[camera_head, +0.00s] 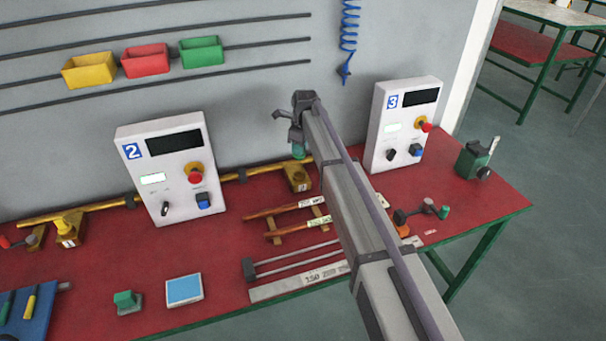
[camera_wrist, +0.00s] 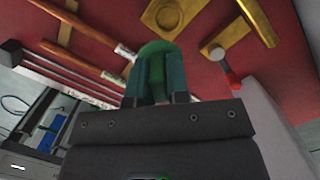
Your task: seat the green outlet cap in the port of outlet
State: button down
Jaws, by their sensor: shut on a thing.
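The green outlet cap (camera_head: 299,152) is held below my gripper (camera_head: 297,137) in the head view. In the wrist view the cap (camera_wrist: 157,48) is between the two fingers of my gripper (camera_wrist: 157,68), which are shut on it. A brass outlet block (camera_head: 298,177) sits on the pipe at the back of the table, just below the cap in the head view. In the wrist view the outlet's round port (camera_wrist: 166,14) shows beyond the cap, uncovered. The cap appears apart from the port; the exact gap is hard to tell.
Control box 2 (camera_head: 163,165) stands left of the outlet and control box 3 (camera_head: 400,125) stands right. Hammers (camera_head: 285,208) lie in front of the outlet.

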jog(key=shift+w+a+m, duration=0.15)
jog(key=shift+w+m, duration=0.25)
jog(key=shift+w, duration=0.25)
jog(key=b, duration=1.1)
send_near(298, 177)
jog(key=f, duration=0.5)
jog(key=shift+w+a+f, duration=0.1)
jog(key=shift+a+f, duration=0.1)
jog(key=shift+a, duration=0.2)
jog(key=shift+r+p, duration=0.35)
jog(key=shift+p, duration=0.15)
jog(key=shift+f, duration=0.2)
jog(key=c, duration=1.6)
grip_release()
jog(key=shift+f, duration=0.1)
jog(key=o, duration=0.5)
